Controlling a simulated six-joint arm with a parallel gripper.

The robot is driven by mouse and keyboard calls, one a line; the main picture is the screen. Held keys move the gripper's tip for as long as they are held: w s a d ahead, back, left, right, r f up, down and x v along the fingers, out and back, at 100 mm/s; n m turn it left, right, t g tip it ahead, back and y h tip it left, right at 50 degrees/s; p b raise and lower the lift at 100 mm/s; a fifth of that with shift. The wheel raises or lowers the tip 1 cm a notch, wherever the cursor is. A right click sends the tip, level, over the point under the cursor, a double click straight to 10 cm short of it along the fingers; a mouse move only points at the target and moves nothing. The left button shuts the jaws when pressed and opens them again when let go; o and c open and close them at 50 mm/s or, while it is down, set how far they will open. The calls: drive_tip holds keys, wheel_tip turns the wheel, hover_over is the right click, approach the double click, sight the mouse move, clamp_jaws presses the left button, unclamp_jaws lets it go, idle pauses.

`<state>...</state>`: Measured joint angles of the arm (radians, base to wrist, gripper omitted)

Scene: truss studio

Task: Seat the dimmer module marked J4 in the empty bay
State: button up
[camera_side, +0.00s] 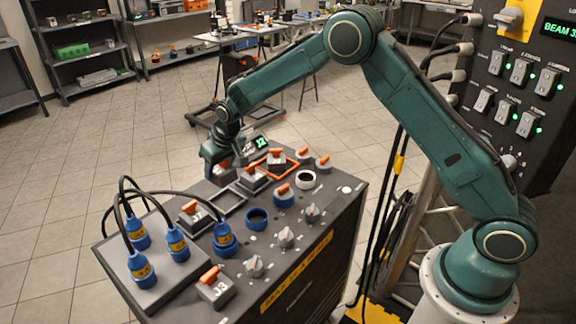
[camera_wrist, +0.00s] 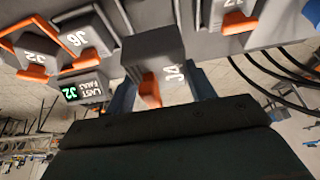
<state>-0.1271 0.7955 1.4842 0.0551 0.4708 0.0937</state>
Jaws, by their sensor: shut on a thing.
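The grey J4 module (camera_wrist: 152,48), with an orange lever, is between the fingers of my gripper (camera_wrist: 160,92) in the wrist view. My gripper (camera_side: 224,168) is shut on it over the far edge of the console in the side view. There the module is mostly hidden by the gripper. The empty bay (camera_side: 228,201) is a dark rectangular frame between two fitted modules, nearer the camera than the gripper. In the wrist view, J4 covers most of what lies behind it, and I cannot tell its height above the console.
The J6 module (camera_wrist: 88,36) and an orange-framed module (camera_side: 277,160) sit on one side of the bay; another module (camera_side: 192,216) is on the other. The J3 module (camera_side: 215,288) is near the front. Blue plugs with cables (camera_side: 177,243) rise at left. A fault display (camera_wrist: 82,91) reads 32.

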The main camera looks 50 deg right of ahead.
drive_tip(key=shift+f, duration=0.2)
drive_tip(key=shift+f, duration=3)
drive_tip(key=shift+f, duration=0.85)
drive_tip(key=o, duration=1.7)
drive_tip(key=shift+f, duration=0.1)
drive_tip(key=shift+r, duration=4.55)
drive_tip(key=shift+r, duration=0.1)
